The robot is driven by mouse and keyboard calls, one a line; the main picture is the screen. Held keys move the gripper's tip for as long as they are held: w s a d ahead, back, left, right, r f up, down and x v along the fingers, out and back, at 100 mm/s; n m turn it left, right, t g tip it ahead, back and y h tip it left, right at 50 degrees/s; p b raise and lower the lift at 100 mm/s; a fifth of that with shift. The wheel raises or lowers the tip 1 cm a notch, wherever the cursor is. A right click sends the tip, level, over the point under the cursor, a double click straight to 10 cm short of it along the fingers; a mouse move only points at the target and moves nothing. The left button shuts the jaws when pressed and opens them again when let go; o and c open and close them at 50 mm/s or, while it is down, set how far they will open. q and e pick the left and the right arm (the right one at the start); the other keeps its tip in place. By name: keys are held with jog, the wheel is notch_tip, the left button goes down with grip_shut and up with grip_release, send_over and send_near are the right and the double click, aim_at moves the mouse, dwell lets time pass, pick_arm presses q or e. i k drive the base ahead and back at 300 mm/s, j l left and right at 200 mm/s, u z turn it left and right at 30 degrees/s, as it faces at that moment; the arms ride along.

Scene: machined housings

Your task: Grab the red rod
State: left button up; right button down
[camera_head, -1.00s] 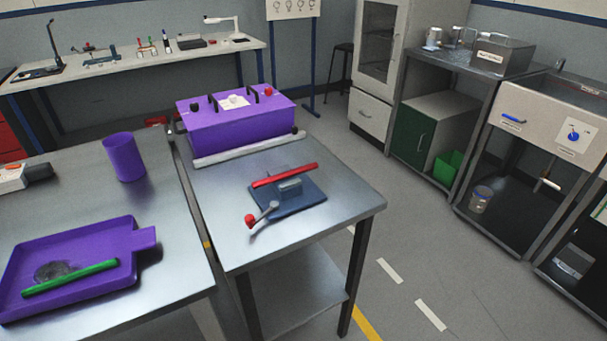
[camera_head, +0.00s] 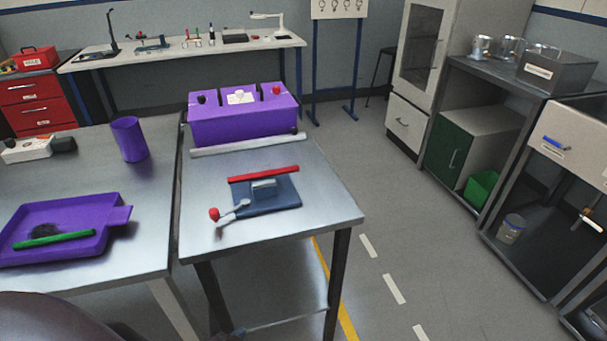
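The red rod (camera_head: 263,174) lies across the back of a dark blue fixture plate (camera_head: 274,199) on the right metal table. A small grey block (camera_head: 263,187) stands on the plate just in front of the rod. A metal lever (camera_head: 232,211) with a red knob (camera_head: 214,214) sits at the plate's front left. Neither of my grippers is in view, so nothing is seen near the rod.
A purple box (camera_head: 243,118) and a long grey bar (camera_head: 248,144) are behind the plate. The left table (camera_head: 98,170) bears a purple tray (camera_head: 62,247) with a green rod (camera_head: 54,240) and a purple cup (camera_head: 130,139). Floor right of the tables is clear.

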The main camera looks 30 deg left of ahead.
aim_at(290, 169)
jog(key=i+l+z, duration=0.5)
jog(key=i+l, duration=0.3)
jog(key=i, duration=0.2)
jog(key=i+l+u, duration=0.1)
jog(key=i, duration=0.3)
jog(key=i+l+u, duration=0.1)
jog(key=i, duration=0.25)
jog(key=i+u, duration=0.25)
jog(key=u, duration=0.15)
jog(key=i+l+u, duration=0.15)
jog(key=u, duration=0.25)
jog(key=i+l+u, duration=0.15)
jog(key=u, duration=0.25)
jog(key=i+l+u, duration=0.1)
jog(key=u, duration=0.3)
jog(key=i+l+u, duration=0.15)
jog(key=u, duration=0.25)
jog(key=i+l+u, duration=0.25)
jog(key=u, duration=0.15)
jog(key=i+l+u, duration=0.2)
jog(key=u, duration=0.2)
jog(key=i+l+u, duration=0.1)
jog(key=l+u, duration=0.3)
jog(key=i+l+u, duration=0.1)
jog(key=l+u, duration=0.6)
jog(key=u, duration=0.15)
